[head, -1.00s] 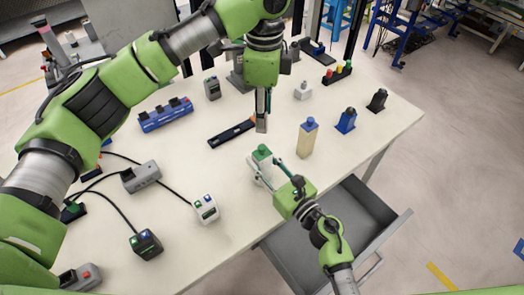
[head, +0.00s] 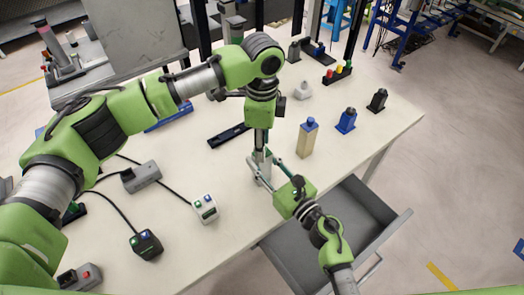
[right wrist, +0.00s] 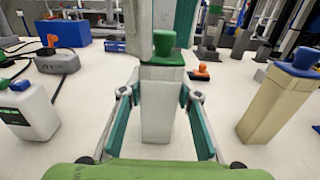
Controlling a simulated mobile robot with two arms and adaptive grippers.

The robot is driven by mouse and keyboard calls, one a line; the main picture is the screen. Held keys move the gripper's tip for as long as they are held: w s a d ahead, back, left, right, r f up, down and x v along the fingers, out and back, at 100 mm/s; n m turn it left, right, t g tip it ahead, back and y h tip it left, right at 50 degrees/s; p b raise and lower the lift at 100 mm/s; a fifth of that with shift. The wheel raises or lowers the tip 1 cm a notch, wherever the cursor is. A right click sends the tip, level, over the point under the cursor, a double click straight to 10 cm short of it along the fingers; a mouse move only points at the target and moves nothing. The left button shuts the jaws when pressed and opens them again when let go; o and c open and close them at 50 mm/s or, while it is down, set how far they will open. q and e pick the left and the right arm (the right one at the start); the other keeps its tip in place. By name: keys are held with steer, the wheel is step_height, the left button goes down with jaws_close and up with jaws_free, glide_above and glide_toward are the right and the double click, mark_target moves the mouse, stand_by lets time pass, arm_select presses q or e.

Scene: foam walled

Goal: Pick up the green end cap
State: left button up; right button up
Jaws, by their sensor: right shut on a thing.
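The green end cap (right wrist: 163,50) sits on top of an upright white block-shaped body (right wrist: 157,105) in the right wrist view. My right gripper (head: 265,172) is shut on the white body, with a teal finger on each side of it. My left gripper (head: 260,150) points down from above at the top of the same body. In the head view it hides the cap. In the right wrist view its pale fingers reach down beside and behind the cap; I cannot tell whether they touch it.
A beige body with a blue cap (head: 307,138) stands close to the right. A white two-button box (head: 205,208) stands to the left. A dark tray (head: 228,136) lies behind. An open grey drawer (head: 345,215) juts out below the table's front edge.

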arm_select(q)
steer(key=shift+c, duration=0.2)
steer(key=c, duration=0.9)
steer(key=shift+c, duration=0.2)
arm_select(e)
steer(key=o, duration=1.2)
arm_select(q)
step_height(320, 180, up, 10)
arm_select(e)
steer(key=shift+o, duration=0.2)
